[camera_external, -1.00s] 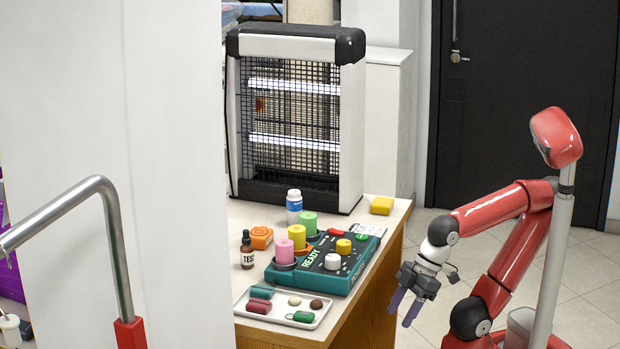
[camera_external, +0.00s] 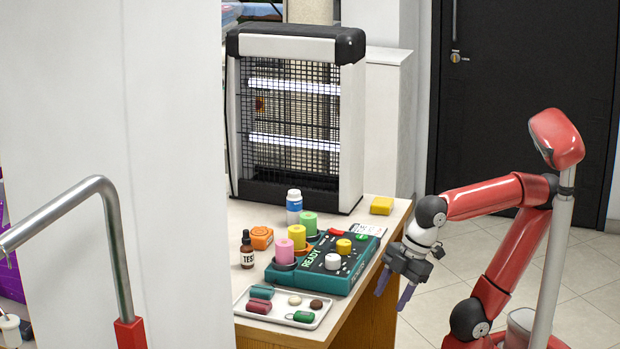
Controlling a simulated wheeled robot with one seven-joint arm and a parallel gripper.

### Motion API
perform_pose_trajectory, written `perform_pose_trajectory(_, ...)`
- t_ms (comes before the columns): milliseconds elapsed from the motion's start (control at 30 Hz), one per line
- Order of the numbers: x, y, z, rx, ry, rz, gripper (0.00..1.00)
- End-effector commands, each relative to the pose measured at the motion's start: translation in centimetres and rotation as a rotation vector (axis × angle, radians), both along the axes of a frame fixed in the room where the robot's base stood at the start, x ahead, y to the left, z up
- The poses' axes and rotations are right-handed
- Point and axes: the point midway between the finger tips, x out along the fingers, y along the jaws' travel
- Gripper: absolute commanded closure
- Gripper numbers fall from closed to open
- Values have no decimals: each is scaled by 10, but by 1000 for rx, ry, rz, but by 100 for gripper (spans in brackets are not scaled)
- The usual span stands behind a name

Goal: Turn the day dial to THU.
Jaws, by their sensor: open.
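A teal device (camera_external: 310,277) marked READY stands on the counter. On its top are a white knob (camera_external: 332,261), a yellow knob (camera_external: 343,246), a red part (camera_external: 340,232) and a green button (camera_external: 361,237). I cannot tell which knob is the day dial, and no day marks are readable. My gripper (camera_external: 393,293) is open and empty, to the right of the device and beside the counter's edge, its purple fingers pointing down. It is apart from the device.
Pink (camera_external: 297,235), yellow (camera_external: 284,249) and green spools stand at the device's left. A white tray (camera_external: 247,321) with several small items lies in front. A brown bottle (camera_external: 247,250), a white-blue bottle (camera_external: 294,206), a yellow block (camera_external: 381,205) and a large heater-like unit (camera_external: 297,115) are nearby.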

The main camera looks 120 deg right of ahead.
Motion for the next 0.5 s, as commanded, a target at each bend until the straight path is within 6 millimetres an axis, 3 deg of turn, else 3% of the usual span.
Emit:
perform_pose_trajectory(100, 29, -6, 40, -131, 98, 260, 47)
perform_pose_trajectory(333, 68, -18, 97, -257, 249, 778, 47)
perform_pose_trajectory(500, 91, -44, 136, -281, 310, 1158, 47)
